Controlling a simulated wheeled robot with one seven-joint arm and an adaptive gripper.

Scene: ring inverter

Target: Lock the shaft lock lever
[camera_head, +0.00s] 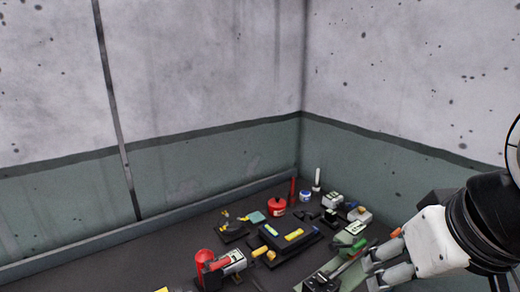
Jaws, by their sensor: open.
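My gripper (373,270) is at the lower right, with its two grey fingers apart and pointing left. I see nothing held between them. A green piece (357,246) and an orange tip (396,232) show just above the gripper. The lever's position cannot be made out at this size.
The dark table (165,255) sits in a walled corner. A red funnel-like part (204,262), a black device with a yellow strip (292,236), a red pot (277,206) and several small parts stand close together. The table's left part is mostly clear.

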